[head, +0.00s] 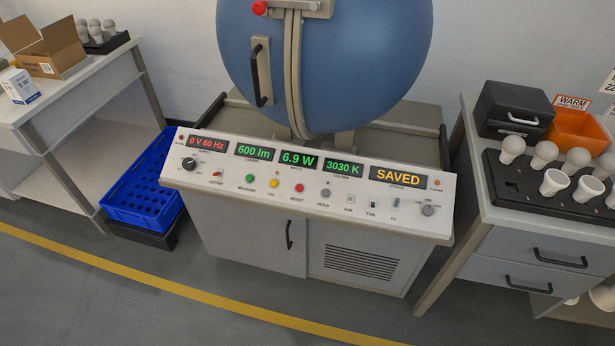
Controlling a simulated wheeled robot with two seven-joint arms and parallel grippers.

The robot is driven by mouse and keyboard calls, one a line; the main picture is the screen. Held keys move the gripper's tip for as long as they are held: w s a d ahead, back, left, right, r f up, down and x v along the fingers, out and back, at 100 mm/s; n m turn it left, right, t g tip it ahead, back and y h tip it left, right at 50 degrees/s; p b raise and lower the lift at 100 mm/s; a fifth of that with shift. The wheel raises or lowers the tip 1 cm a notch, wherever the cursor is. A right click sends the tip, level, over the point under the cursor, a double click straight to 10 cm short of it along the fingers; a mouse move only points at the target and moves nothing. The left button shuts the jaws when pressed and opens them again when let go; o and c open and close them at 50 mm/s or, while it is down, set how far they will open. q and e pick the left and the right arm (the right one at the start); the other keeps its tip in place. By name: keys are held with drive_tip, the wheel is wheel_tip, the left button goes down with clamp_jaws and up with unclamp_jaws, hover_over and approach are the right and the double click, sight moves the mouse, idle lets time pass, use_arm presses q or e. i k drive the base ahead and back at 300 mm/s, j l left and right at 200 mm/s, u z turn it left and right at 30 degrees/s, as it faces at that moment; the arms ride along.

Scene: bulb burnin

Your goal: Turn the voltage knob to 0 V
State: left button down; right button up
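The voltage knob (189,163) is a black round knob at the left end of the sloped white control panel (270,207). Its pointer is too small to read surely. The red display (207,143) just above it reads 0 V 60 Hz. Green displays to the right read 600 lm, 6.9 W and 3030 K, and a yellow display (398,176) reads SAVED. A red switch (216,173) sits just right of the knob. A second, grey knob (428,210) is at the panel's right end. Neither of my grippers is in view.
A big blue sphere (330,60) with a closed door handle stands behind the panel. A drawer cabinet (520,240) with a black bulb tray (510,180) stands right. The floor in front is clear.

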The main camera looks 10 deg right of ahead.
sight(190, 164)
drive_tip(key=i+j+u, duration=0.15)
drive_tip(key=i, duration=0.2)
drive_tip(key=i+j+u, duration=0.1)
drive_tip(key=i, duration=0.3)
drive_tip(key=i+j+u, duration=0.15)
drive_tip(key=i, duration=0.25)
drive_tip(key=j, duration=0.1)
